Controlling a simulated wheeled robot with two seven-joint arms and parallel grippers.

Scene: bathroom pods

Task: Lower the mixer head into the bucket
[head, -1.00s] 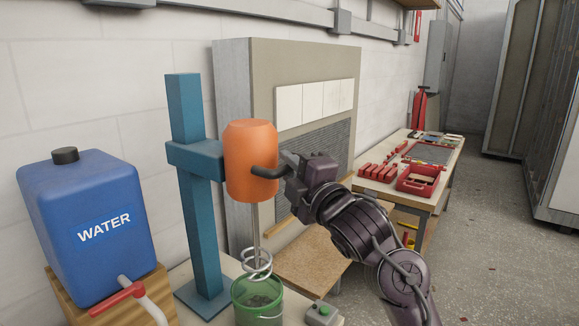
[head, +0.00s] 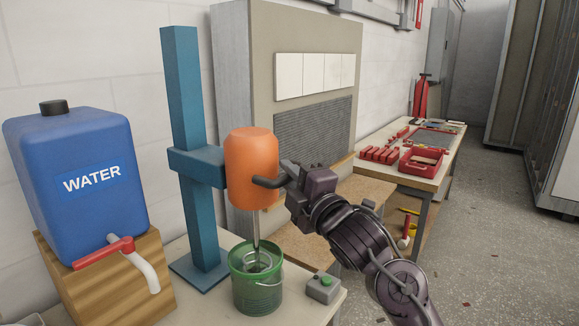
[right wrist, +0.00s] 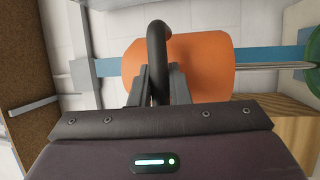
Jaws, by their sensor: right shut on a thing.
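The orange mixer head (head: 252,160) sits on a blue upright stand (head: 189,140), with its shaft (head: 256,232) pointing down. The whisk end of the shaft is inside the green bucket (head: 257,296), partly hidden by the bucket wall. My right gripper (head: 285,181) is shut on the dark curved handle (head: 268,182) on the mixer's side. In the right wrist view the handle (right wrist: 157,50) runs between the two fingers (right wrist: 158,86), with the orange body (right wrist: 200,62) behind. My left gripper is not in view.
A blue water tank (head: 75,165) with a red-handled tap stands on a wooden block at left. A bench with red tools (head: 420,160) is farther back.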

